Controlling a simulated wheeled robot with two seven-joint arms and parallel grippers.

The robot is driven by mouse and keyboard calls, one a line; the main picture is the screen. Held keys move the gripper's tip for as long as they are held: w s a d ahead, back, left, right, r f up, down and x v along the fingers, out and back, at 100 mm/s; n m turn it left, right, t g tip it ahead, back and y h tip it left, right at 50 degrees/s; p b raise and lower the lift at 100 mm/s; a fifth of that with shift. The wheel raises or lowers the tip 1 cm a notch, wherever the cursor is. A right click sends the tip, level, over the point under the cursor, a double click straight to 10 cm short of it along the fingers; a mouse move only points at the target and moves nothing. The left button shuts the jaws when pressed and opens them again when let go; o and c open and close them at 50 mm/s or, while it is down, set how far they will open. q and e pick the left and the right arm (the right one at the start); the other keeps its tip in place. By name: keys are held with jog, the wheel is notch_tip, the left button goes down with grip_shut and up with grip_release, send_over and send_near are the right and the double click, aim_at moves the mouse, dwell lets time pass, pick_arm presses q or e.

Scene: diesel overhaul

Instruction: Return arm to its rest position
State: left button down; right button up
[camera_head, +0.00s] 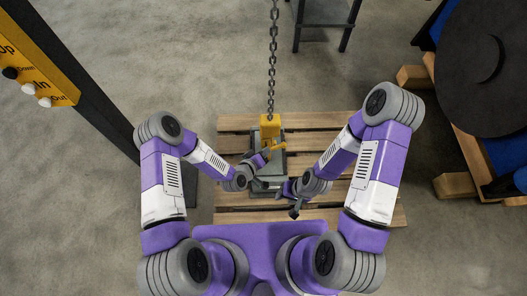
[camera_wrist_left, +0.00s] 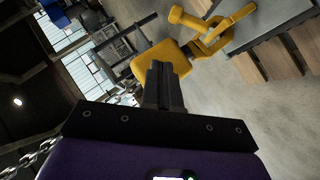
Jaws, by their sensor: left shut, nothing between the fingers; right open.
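My left gripper (camera_head: 267,154) is the higher one, beside a yellow hoist block (camera_head: 270,124) that hangs on a chain. In the left wrist view its fingers (camera_wrist_left: 163,84) are shut with nothing between them. They overlap the yellow block (camera_wrist_left: 150,58) in that picture; I cannot tell whether they touch it. A yellow hook part (camera_head: 277,147) sits just below the block and also shows in the left wrist view (camera_wrist_left: 217,31). My right gripper (camera_head: 294,212) is open and low, near the pallet's front, right of centre. Its fingertips are small and hard to make out.
A grey-green metal part (camera_head: 266,184) stands on the wooden pallet (camera_head: 340,122), partly hidden by my arms. The chain (camera_head: 273,60) hangs above. A yellow control panel (camera_head: 35,70) on a dark post is at left. A large dark disc (camera_head: 480,60) is at right.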

pick_arm(q)
jog(key=shift+s+a+r, duration=0.15)
jog(key=shift+s+r, duration=0.05)
jog(key=shift+s, duration=0.05)
dwell(0.5)
jog(key=s+a+g+y, duration=0.1)
jog(key=s+a+g, duration=0.3)
jog(key=s, duration=0.5)
jog(key=s+a+m+g+y, duration=0.1)
jog(key=s+a+g+y, duration=0.1)
jog(key=s+a+g, duration=0.3)
jog(key=s+a, duration=0.3)
jog(key=shift+s, duration=0.35)
jog(key=shift+a+r, duration=0.1)
dwell(0.8)
